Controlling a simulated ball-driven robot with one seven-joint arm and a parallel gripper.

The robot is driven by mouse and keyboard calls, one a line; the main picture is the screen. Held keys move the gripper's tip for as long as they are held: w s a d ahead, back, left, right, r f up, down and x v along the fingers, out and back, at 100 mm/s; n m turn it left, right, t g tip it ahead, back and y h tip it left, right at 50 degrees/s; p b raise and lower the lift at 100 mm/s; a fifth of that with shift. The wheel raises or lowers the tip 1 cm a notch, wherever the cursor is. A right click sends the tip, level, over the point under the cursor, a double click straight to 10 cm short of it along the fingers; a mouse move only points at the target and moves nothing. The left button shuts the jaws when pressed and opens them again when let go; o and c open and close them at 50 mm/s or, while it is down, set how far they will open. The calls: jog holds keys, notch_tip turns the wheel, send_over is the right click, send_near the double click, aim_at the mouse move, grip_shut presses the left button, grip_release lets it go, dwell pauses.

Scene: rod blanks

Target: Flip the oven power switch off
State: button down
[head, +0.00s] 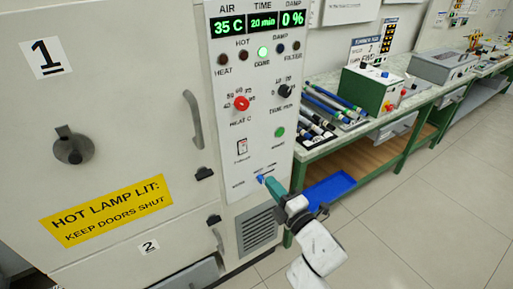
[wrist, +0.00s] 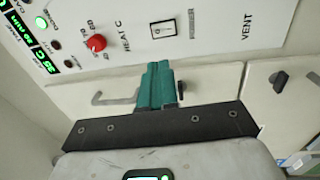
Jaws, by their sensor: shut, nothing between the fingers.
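The oven's control panel (head: 225,120) is a pale upright strip beside the doors. A small white rocker switch with a dark outline (head: 242,147) sits low on it, its label too small to read surely; it also shows in the wrist view (wrist: 162,29). I cannot tell its on or off position. My gripper (head: 267,181), with teal fingers, is shut and empty below and right of the switch, by a small blue knob (head: 260,178) near the vent marking. In the wrist view the shut fingers (wrist: 160,72) point toward the panel, apart from the switch.
A red dial (head: 241,103) and black dial (head: 285,91) sit above the switch. The DONE lamp (head: 262,52) is lit green; the display (head: 262,22) reads 35 C, 20 min, 0 %. Door handles (head: 194,119) stick out left. A green-framed bench (head: 340,135) stands right; the floor is open.

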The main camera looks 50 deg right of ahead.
jog(key=shift+r, duration=0.15)
jog(key=p, duration=0.4)
send_near(242, 145)
jog(key=x, duration=0.6)
jog(key=shift+w+d, duration=0.2)
jog(key=shift+w, duration=0.2)
jog(key=shift+w+d+b, duration=0.1)
jog(key=shift+w+b, duration=0.15)
jog(key=shift+b, duration=0.1)
jog(key=shift+s, duration=0.1)
